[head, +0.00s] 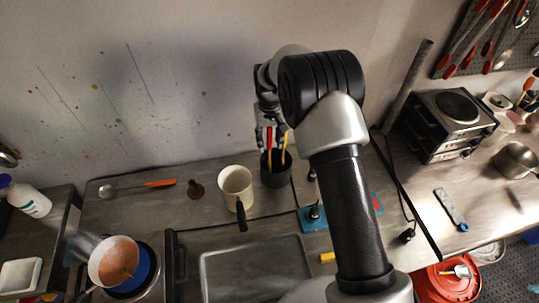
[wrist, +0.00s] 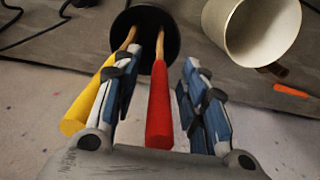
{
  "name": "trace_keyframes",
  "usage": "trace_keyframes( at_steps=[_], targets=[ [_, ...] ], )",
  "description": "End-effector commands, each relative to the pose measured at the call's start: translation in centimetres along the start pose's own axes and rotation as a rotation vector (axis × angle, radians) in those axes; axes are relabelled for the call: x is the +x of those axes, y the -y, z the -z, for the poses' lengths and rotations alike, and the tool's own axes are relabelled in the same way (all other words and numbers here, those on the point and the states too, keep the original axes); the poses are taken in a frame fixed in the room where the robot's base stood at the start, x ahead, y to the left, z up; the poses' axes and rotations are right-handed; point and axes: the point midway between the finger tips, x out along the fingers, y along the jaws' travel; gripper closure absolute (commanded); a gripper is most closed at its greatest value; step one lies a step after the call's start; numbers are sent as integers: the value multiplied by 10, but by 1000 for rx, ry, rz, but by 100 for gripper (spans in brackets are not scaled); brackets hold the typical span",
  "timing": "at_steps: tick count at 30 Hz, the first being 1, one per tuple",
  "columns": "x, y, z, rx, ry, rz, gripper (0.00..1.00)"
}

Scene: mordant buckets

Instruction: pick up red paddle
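The red paddle (wrist: 159,105) stands handle-up in a black cup (wrist: 146,22), its lower end inside the cup and hidden. In the wrist view my gripper (wrist: 160,72) is open, with one finger on each side of the red handle and visible gaps beside it. A yellow-handled paddle (wrist: 84,103) stands in the same cup, just outside the left finger. In the head view my gripper (head: 268,127) is above the black cup (head: 276,176), and the red handle (head: 269,140) shows partly between the fingers.
A cream pot (head: 236,184) with a dark handle stands close left of the cup. An orange-handled tool (head: 160,184) lies farther left. A blue-based object (head: 314,219) is in front at right. A wall rises close behind the bench. A sink basin (head: 256,272) lies in front.

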Motion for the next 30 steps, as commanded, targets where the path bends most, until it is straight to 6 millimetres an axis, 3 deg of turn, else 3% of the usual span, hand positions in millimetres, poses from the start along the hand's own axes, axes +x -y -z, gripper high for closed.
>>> trace_keyframes(
  at_steps=[18, 30],
  targets=[
    [0, 0, 0, 0, 0, 0, 100],
    [-2, 0, 0, 0, -1, 0, 100]
  ],
)
